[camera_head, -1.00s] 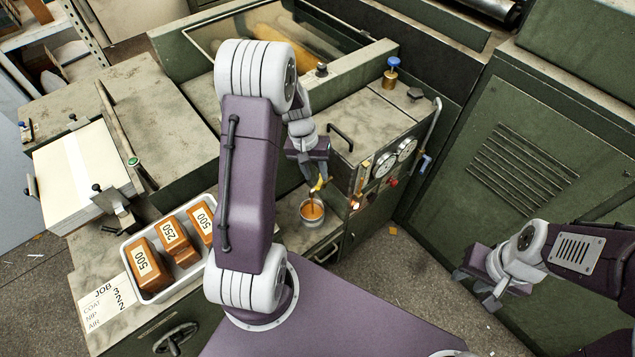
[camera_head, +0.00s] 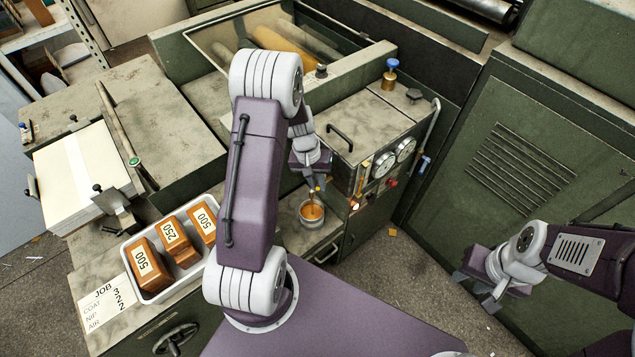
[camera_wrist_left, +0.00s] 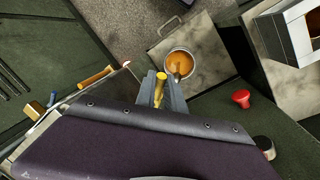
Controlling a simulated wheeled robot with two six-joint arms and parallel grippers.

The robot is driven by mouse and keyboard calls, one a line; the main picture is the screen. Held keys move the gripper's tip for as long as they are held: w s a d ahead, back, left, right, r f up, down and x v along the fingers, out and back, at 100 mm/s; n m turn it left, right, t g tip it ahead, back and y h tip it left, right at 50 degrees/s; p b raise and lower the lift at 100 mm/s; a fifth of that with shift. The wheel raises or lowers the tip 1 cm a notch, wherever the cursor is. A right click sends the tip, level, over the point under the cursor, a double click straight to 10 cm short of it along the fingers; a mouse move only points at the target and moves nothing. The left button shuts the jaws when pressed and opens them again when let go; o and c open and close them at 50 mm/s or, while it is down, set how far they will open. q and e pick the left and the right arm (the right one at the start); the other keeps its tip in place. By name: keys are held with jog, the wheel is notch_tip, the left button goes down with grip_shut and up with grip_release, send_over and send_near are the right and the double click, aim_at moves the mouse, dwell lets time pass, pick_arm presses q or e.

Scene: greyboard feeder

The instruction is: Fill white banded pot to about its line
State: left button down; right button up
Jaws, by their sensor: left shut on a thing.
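The white banded pot (camera_head: 312,220) stands upright on the ledge at the front of the green machine, below the left gripper. It holds orange-brown liquid, also visible from above in the left wrist view (camera_wrist_left: 180,65). I cannot make out its line or the exact level. My left gripper (camera_head: 315,182) is shut on a yellow tap handle (camera_wrist_left: 160,88), just above the pot. A small grey-brown shape over the liquid may be the spout; I cannot tell whether liquid is running. My right gripper (camera_head: 478,290) hangs apart at the lower right, seemingly open and empty.
A white tray (camera_head: 155,299) with several brown labelled blocks stands left of my left arm, beside a job card (camera_head: 107,303). Two gauges (camera_head: 394,158) and a red knob (camera_wrist_left: 241,98) sit on the machine near the pot. Open floor lies at right.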

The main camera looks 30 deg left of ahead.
pick_arm(q)
jog(key=shift+w+d, duration=0.1)
jog(key=shift+w+d+r+n+t+y+p, duration=0.1)
jog(key=shift+w+d+n+t+y+p, duration=0.3)
jog(key=shift+n+p, duration=1)
jog(key=shift+w+d+f+n+t+y+p, duration=0.15)
jog(key=shift+w+d+n+p, duration=0.45)
jog(key=shift+n, duration=1.55)
jog(key=shift+w+d+r+n+t+y+p, duration=0.25)
jog(key=shift+d+n+p, duration=0.35)
jog(key=shift+n+p, duration=0.8)
jog(key=shift+w+f+n, duration=0.15)
jog(key=shift+n, duration=0.3)
jog(key=c, duration=1.6)
grip_release()
jog(key=shift+c, duration=0.2)
jog(key=shift+o, duration=1)
jog(key=shift+a+f, duration=0.1)
